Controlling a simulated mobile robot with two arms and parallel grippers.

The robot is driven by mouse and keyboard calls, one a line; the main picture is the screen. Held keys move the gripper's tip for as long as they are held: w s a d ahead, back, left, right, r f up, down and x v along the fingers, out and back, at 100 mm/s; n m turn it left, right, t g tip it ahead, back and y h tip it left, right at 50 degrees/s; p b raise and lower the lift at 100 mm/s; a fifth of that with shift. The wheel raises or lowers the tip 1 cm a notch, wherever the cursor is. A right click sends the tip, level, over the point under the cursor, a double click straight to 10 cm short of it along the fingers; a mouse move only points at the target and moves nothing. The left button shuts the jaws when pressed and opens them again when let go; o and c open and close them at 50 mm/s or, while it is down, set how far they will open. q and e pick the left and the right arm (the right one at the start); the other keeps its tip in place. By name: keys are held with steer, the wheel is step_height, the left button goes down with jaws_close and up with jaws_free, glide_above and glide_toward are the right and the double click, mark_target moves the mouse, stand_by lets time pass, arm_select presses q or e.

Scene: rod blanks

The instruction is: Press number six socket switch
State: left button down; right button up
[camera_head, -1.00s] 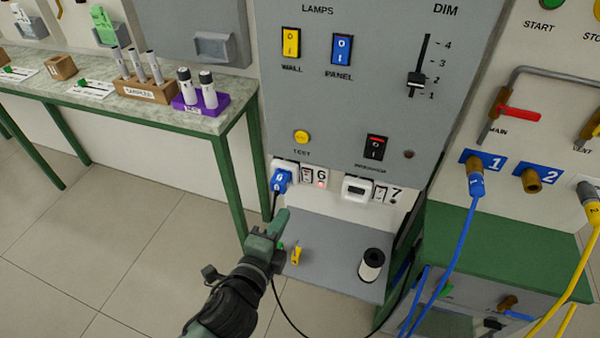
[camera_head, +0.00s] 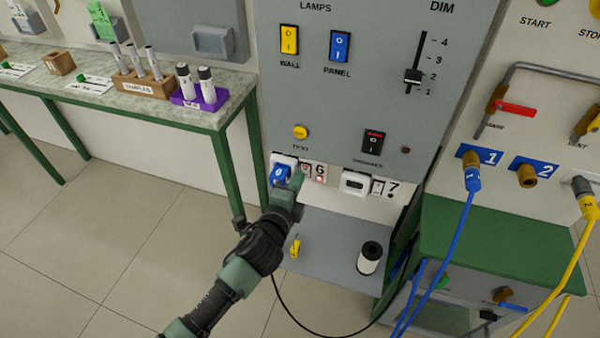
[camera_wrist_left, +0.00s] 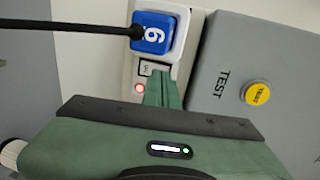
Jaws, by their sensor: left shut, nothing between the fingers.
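The number six socket (camera_head: 277,160) is a white plate low on the grey panel, with a blue plug marked 6 (camera_head: 281,175) in it. Its small rocker switch (camera_head: 305,170) sits just right of the plug, beside the "6" label and a lit red light (camera_head: 319,179). My left gripper (camera_head: 296,180) is shut and empty, its fingertips right at the switch and partly covering it. In the left wrist view the shut fingers (camera_wrist_left: 163,90) point at the switch (camera_wrist_left: 152,68), beside the blue plug (camera_wrist_left: 153,32); I cannot tell whether they touch. My right gripper is not in view.
The number seven socket (camera_head: 354,182) with its own switch (camera_head: 377,186) is to the right. A yellow TEST button (camera_head: 300,132) is above. A grey shelf (camera_head: 330,244) below holds a black-and-white cylinder (camera_head: 369,258). The plug's black cable hangs down near my arm.

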arm_select(q)
steer(key=shift+w+d+r, duration=0.1)
steer(key=shift+w+d, duration=0.05)
steer(key=shift+w, duration=0.35)
steer(key=shift+w+d+r, duration=0.1)
steer(key=shift+w+d, duration=0.05)
steer(key=shift+w, duration=0.35)
steer(key=shift+w+d+r+p, duration=0.1)
steer(key=shift+w+r+p, duration=0.15)
steer(key=shift+w+p, duration=0.05)
steer(key=shift+f, duration=0.15)
